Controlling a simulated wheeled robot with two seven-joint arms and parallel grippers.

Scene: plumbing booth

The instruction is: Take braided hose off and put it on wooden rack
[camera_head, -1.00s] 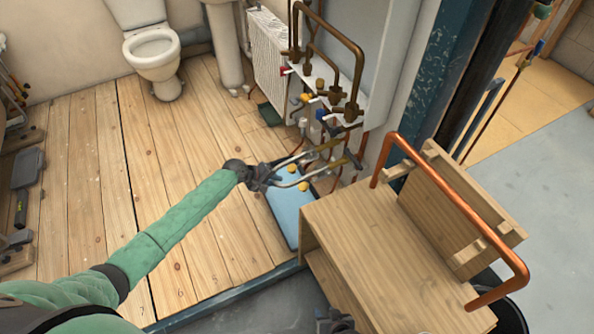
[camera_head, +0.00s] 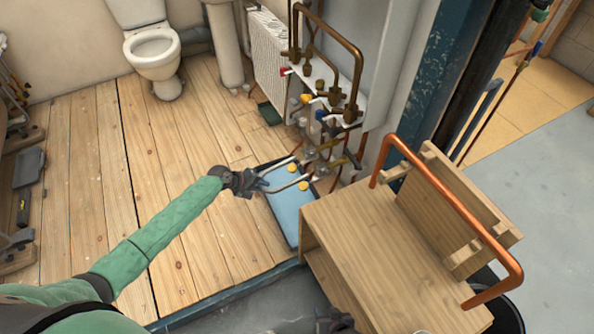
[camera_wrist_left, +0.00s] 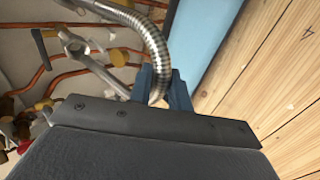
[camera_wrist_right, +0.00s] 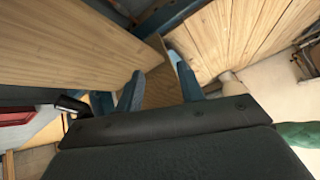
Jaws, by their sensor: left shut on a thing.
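My left gripper (camera_head: 246,183) is shut on the braided hose (camera_head: 289,185), left of the pipework. In the left wrist view the ribbed silver hose (camera_wrist_left: 153,40) curves up from between the fingers (camera_wrist_left: 163,88). A grey metal piece with a ring-like end (camera_wrist_left: 78,45) also reaches out beside it; I cannot tell whether it is part of the hose. The wooden rack (camera_head: 425,205) is a slanted board with pegs on the wooden bench, with a bent copper pipe (camera_head: 455,220) over it. My right gripper (camera_wrist_right: 160,85) is open and empty; it shows low in the head view (camera_head: 332,322).
The valves and pipework (camera_head: 325,130) stand against the white wall panel. A blue mat (camera_head: 287,215) lies on the floor below, with yellow knobs near it. The wooden bench top (camera_head: 365,235) is clear left of the rack. A dark blue post (camera_head: 435,90) stands behind.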

